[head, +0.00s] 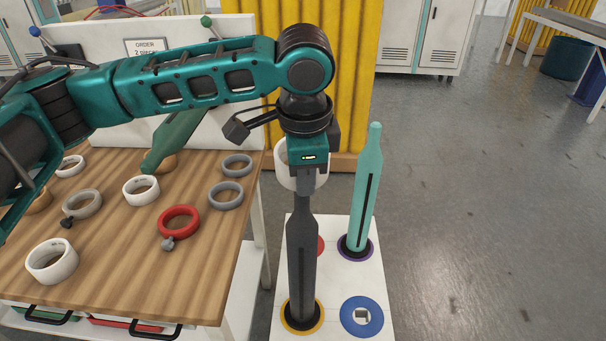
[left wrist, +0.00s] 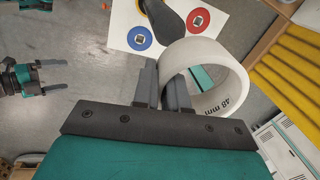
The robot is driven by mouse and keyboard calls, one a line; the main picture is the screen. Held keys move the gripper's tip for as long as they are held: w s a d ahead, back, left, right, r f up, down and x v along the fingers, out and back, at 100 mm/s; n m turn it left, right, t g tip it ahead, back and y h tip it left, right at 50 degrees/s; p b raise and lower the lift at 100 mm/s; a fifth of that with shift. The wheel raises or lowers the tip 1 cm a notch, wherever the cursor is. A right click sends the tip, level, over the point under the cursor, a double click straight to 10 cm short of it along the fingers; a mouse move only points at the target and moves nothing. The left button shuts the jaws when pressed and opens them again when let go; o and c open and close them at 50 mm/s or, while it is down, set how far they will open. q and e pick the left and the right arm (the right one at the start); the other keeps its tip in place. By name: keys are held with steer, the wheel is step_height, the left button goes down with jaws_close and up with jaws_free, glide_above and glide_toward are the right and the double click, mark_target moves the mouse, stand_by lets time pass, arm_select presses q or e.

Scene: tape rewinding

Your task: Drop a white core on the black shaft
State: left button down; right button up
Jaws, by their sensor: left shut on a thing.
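My left gripper (head: 304,188) hangs above the black shaft (head: 301,262). It is shut on the wall of a white core (head: 285,172), whose ring sticks out beside the fingers. The left wrist view shows the fingers (left wrist: 163,86) and the core (left wrist: 230,92), marked "48 mm". The black shaft stands upright on a yellow-ringed base. Its upper end (left wrist: 166,20) shows beyond the core in that view. The core does not appear to be around the shaft; the fingers partly hide the gap. My right gripper (left wrist: 52,78) shows only in the left wrist view, open and empty.
A teal shaft (head: 366,190) stands in a purple ring on the white board (head: 330,290). Blue (head: 350,326) and red (head: 320,245) spots are beside it.

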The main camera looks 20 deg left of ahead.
arm_select(q)
step_height(320, 180, down, 4)
steer(key=b, duration=0.3)
steer(key=shift+r+b, duration=0.25)
steer(key=shift+b, duration=0.15)
step_height(320, 180, down, 3)
steer(key=shift+r, duration=0.15)
steer(key=shift+f, duration=2.05)
steer(key=c, duration=1.1)
jaws_free()
